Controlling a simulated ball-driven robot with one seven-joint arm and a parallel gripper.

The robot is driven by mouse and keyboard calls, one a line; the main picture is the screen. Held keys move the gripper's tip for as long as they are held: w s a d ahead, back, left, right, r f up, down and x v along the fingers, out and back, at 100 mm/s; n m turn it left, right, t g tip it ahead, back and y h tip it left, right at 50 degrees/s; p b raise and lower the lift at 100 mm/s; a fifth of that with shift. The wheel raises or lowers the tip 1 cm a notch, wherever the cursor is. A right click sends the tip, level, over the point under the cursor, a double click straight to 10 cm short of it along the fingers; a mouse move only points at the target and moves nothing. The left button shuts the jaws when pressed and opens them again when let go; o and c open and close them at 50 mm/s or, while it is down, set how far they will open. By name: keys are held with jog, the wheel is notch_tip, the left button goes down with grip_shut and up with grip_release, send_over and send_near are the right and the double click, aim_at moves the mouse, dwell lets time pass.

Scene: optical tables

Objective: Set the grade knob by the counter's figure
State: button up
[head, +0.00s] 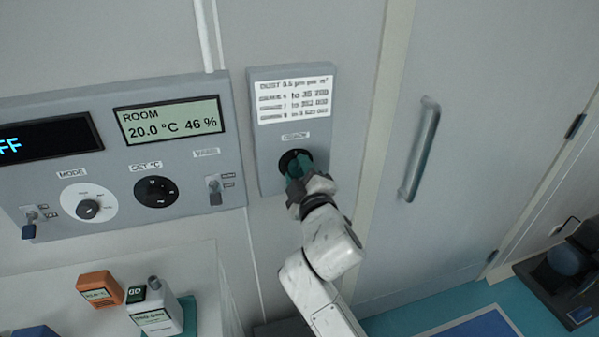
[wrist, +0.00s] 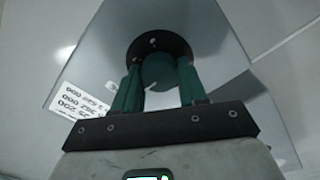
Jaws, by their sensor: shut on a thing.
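The grade knob (wrist: 157,72) is a dark round knob on a black disc, which shows in the head view as a dial (head: 287,158) below the GRADE label. It sits on a narrow grey wall panel (head: 262,165) with a printed dust card (head: 293,99) above. My gripper (head: 298,170) is at the knob, its teal fingers (wrist: 158,85) on either side of it and shut on it. A white pointer mark shows on the knob, but the setting is hard to read. A white device (head: 156,316) with a small dark display, possibly the counter, stands lower left; its figure is unreadable.
Left of the panel is a wider control panel (head: 110,205) with a room display (head: 170,121), mode and set knobs and switches. An orange box (head: 100,290) stands beside the white device. A door with a long handle (head: 419,150) is to the right.

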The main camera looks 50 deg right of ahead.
jog(key=shift+f+m+b, duration=0.1)
jog(key=shift+m+b, duration=0.3)
jog(key=shift+b, duration=0.05)
jog(key=shift+c, duration=0.4)
jog(key=shift+f+m+b, duration=0.1)
jog(key=shift+m+b, duration=0.45)
jog(key=shift+m, duration=0.05)
jog(key=m+b, duration=0.2)
jog(key=m, duration=0.1)
jog(key=shift+b, duration=0.35)
jog(key=m+b, duration=0.4)
jog(key=m, duration=0.2)
jog(key=shift+m+b, duration=0.3)
jog(key=shift+m, duration=0.1)
jog(key=m+b, duration=0.4)
jog(key=m, duration=0.2)
jog(key=m+b, duration=0.3)
jog(key=m, duration=0.3)
jog(key=shift+d+b, duration=0.1)
jog(key=shift+b, duration=0.2)
jog(key=shift+s, duration=0.1)
jog(key=o, duration=1.1)
jog(key=shift+c, duration=0.2)
